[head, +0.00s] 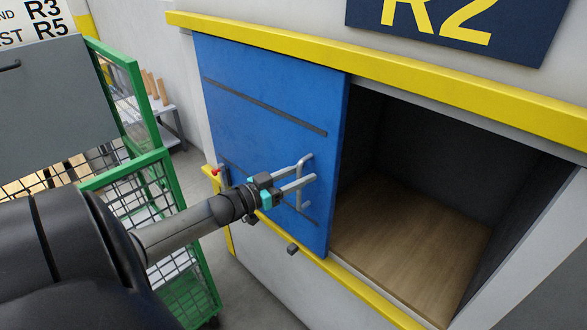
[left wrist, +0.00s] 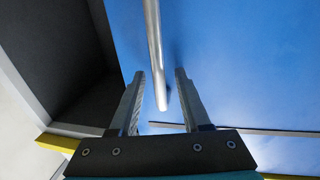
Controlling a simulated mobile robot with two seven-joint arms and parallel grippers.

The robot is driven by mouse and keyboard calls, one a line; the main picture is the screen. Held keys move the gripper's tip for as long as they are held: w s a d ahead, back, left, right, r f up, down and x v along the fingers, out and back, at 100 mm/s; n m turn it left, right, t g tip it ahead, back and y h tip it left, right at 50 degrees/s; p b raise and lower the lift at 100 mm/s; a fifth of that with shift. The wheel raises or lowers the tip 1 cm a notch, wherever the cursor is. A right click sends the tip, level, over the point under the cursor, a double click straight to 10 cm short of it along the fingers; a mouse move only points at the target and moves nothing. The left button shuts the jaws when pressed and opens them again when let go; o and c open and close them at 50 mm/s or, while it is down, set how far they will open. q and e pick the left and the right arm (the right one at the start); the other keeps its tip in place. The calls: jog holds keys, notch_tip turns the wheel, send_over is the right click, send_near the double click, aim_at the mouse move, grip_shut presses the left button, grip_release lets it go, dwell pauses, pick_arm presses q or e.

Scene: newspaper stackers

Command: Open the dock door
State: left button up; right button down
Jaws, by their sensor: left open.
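The blue dock door (head: 265,100) stands slid to the left in the head view, and the opening to its right is uncovered. A silver bar handle (head: 301,178) is fixed near the door's right edge. My left gripper (head: 312,178) is at the handle with its fingers open. In the left wrist view the blue door (left wrist: 240,60) fills the right side, and the handle (left wrist: 154,45) hangs down between the two open fingers (left wrist: 160,76), apart from both. My right gripper is in neither view.
The dock opening shows a wooden floor (head: 405,240) and dark walls. Yellow rails (head: 400,65) run above and below it. A green mesh cart (head: 165,185) stands at the left, with a shelf (head: 165,112) behind it. A dark R2 sign (head: 450,25) is above.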

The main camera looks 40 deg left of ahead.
pick_arm(q)
jog(key=s+a+p, duration=0.1)
jog(key=s+a, duration=0.2)
jog(key=s, duration=1.2)
jog(key=shift+p, duration=0.3)
jog(key=s+d+f+n+g+y+b, duration=0.1)
jog(key=s+f+g+y, duration=0.15)
jog(key=f, duration=0.75)
jog(key=s+f+n+g+y+b, duration=0.15)
jog(key=s+f, duration=0.25)
jog(key=f, duration=0.6)
jog(key=s+d+f+n+g+y+b, duration=0.1)
jog(key=s+f+g+b, duration=0.15)
jog(key=f, duration=0.75)
jog(key=s+d+f+m+g+b, duration=0.1)
jog(key=s+d+f+m+g, duration=0.1)
jog(key=s+d+f+g, duration=0.3)
jog(key=s+d+f+m+g+h+b, duration=0.1)
jog(key=s+d+f+g, duration=0.4)
jog(key=s+d+f, duration=0.7)
jog(key=d+f+m+b, duration=0.1)
jog(key=d+f, duration=0.3)
jog(key=d, duration=0.2)
jog(key=shift+s+f+h, duration=0.25)
jog(key=shift+s+h, duration=0.05)
jog(key=shift+s, duration=0.1)
